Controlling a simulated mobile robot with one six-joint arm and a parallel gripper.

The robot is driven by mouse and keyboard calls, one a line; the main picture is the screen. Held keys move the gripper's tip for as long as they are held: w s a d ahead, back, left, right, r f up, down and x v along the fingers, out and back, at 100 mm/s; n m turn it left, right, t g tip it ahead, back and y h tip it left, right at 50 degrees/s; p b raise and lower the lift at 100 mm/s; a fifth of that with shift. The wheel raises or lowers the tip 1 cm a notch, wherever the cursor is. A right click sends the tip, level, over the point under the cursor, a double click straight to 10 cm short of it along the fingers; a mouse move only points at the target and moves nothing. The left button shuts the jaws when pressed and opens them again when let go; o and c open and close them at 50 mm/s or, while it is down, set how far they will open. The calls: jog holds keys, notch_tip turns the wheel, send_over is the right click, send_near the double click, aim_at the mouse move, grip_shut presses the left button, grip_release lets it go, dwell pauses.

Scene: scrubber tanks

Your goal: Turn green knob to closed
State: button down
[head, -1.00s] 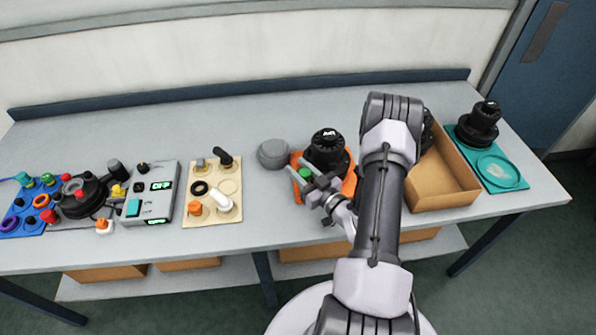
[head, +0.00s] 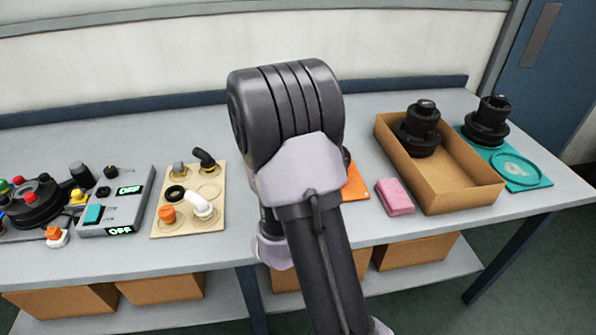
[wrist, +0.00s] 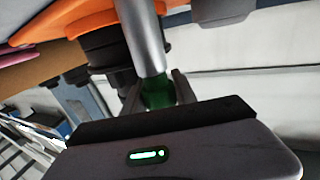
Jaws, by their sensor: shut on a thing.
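The green knob (wrist: 157,92) sits at the end of a grey tube (wrist: 140,36) in the wrist view. My gripper (wrist: 158,90) is shut on the knob, with one finger on each side. A black ribbed part (wrist: 105,48) stands behind the tube, next to the orange plate (wrist: 60,24). In the head view my arm covers the knob, the gripper and most of the orange plate (head: 355,187). The knob's exact turn position cannot be told.
A pink sponge (head: 394,197) lies right of the orange plate. An open cardboard box (head: 457,203) holds a black part (head: 419,128). A teal plate (head: 541,180) is at the far right. A beige fittings board (head: 214,222) and a grey switch box (head: 130,207) stand left.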

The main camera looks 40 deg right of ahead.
jog(key=shift+s+d+m+g+h, duration=0.15)
jog(key=shift+m+g+h, duration=0.7)
jog(key=shift+g, duration=0.25)
jog(key=c, duration=1)
grip_release()
jog(key=shift+d, duration=0.1)
jog(key=p+v, duration=0.7)
jog(key=v, duration=1)
jog(key=shift+a, duration=0.3)
